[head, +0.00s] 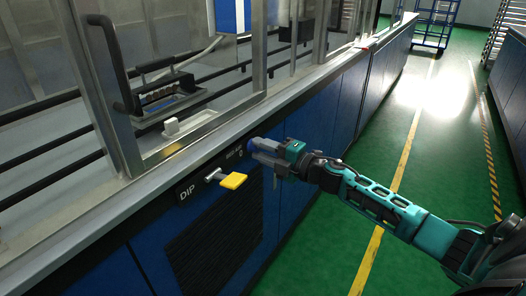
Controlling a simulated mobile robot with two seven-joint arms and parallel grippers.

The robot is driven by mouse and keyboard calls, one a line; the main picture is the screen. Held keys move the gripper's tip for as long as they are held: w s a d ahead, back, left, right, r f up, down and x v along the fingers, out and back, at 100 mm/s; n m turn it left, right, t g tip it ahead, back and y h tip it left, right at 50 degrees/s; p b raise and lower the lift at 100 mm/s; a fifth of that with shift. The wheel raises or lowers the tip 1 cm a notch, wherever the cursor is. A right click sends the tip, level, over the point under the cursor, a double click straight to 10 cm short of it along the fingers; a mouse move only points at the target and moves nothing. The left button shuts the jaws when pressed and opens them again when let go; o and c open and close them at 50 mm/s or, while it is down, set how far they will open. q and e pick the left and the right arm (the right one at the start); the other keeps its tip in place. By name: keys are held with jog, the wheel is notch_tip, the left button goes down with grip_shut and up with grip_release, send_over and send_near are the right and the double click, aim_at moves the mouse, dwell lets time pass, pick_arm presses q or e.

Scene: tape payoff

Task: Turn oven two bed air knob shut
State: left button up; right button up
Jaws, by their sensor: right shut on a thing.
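My right gripper (262,152) reaches in from the right to the blue front of the machine. It is shut on a small blue knob (250,145) on the dark strip under the ledge. The fingers cover much of the knob, so which way it is turned cannot be told. A small marking beside it is too small to read. My left gripper is not in view.
A yellow-handled lever (233,181) sticks out left of the knob, near a "DIP" label (187,193). A metal ledge (215,140) and glazed frame rise above. Green floor (330,235) is free at right; a blue trolley (434,25) stands far back.

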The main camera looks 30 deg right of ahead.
jog(key=shift+n, duration=0.4)
jog(key=o, duration=1)
jog(key=shift+o, duration=0.2)
jog(key=p+v, duration=0.1)
jog(key=v, duration=1.2)
jog(key=shift+a, duration=0.1)
